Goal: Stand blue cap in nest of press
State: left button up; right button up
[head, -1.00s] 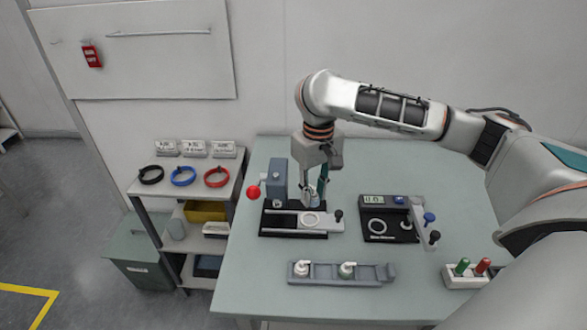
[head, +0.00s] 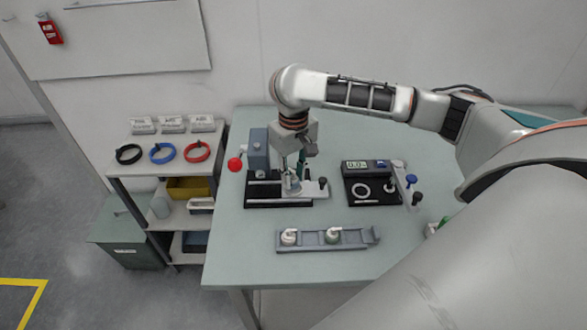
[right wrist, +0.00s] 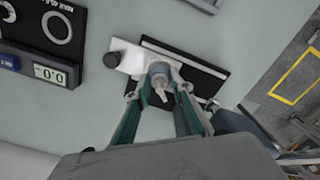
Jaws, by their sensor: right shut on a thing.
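The press (head: 258,148) stands on the left of the table, with a grey post, a red ball handle (head: 235,164) and a black base. Its light slide plate (head: 312,191), which carries the nest, reaches out to the right. My right gripper (head: 293,178) points down over this plate and is shut on the blue cap (right wrist: 159,77), a small pale grey-blue piece with a spout. The cap is between the fingers, at or just above the nest; contact is hard to tell. The nest ring is hidden by the cap and fingers. My left gripper is not in view.
A grey rack (head: 318,241) with a white cap (head: 289,236) and a greenish cap (head: 333,234) lies in front. A black gauge (head: 374,189) with a display stands to the right. A shelf (head: 160,180) with coloured rings stands left of the table.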

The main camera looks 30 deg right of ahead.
jog(key=shift+f, duration=0.15)
jog(key=shift+s+f, duration=0.1)
jog(key=shift+f, duration=0.1)
dwell(0.8)
jog(key=shift+f, duration=0.3)
jog(key=shift+f, duration=0.1)
dwell(0.5)
jog(key=o, duration=0.7)
jog(key=shift+o, duration=0.2)
jog(key=shift+r, duration=3.55)
